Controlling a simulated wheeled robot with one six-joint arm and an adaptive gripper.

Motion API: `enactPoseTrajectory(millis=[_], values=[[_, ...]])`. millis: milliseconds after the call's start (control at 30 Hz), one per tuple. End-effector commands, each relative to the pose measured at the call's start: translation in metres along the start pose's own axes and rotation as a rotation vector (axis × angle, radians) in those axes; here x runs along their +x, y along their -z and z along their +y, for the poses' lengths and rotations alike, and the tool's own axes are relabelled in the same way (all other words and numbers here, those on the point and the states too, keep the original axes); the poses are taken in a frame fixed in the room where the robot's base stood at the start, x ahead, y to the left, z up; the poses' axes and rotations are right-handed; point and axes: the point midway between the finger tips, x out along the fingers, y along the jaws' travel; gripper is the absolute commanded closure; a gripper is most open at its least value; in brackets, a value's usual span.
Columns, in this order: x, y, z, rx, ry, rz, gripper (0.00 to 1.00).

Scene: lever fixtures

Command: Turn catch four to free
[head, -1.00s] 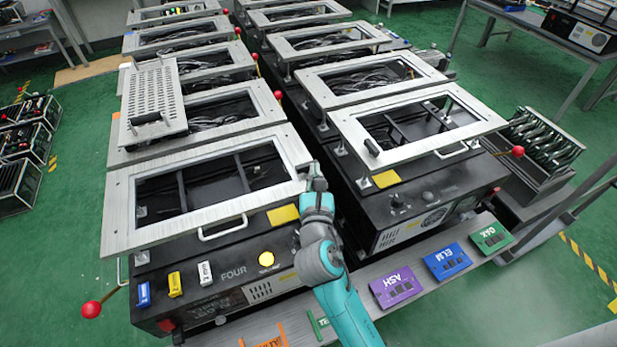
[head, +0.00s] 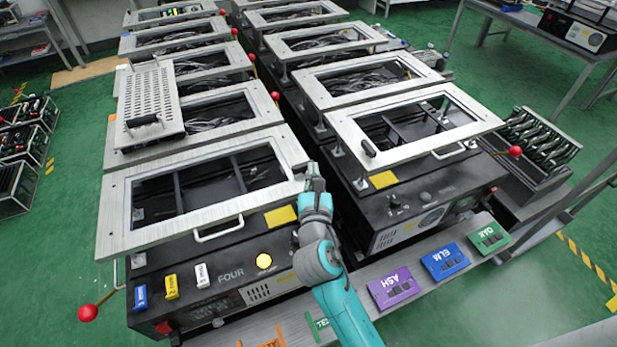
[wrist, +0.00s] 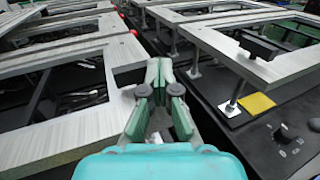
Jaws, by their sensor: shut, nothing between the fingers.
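The machine marked FOUR (head: 230,275) stands at the front left, with a pale metal frame (head: 118,215) over its top. My gripper (head: 313,172) is at the right end of this frame, by its right front corner. In the wrist view my gripper (wrist: 159,68) is shut and empty, with the frame's edge (wrist: 75,140) close on its left. I cannot make out a catch for four at the fingers; my gripper and arm cover that corner. A lever with a red ball (head: 88,312) sticks out at the left front of FOUR.
The right-hand machine (head: 420,205) carries a similar frame with a black catch (head: 369,147); the catch also shows in the wrist view (wrist: 262,45). A narrow dark gap separates the two rows. Purple ASH (head: 393,288), blue ELM (head: 446,262) and green OAK (head: 489,237) plates lie along the front ledge.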

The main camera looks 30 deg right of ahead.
Motion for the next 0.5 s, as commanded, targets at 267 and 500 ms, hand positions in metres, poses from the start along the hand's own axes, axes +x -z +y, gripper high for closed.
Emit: enactPoseTrajectory(millis=[267,500], values=[[-0.032,0.003,-0.001,-0.005,0.005,0.006,1.00],[-0.083,0.001,0.001,-0.003,-0.002,0.002,1.00]])
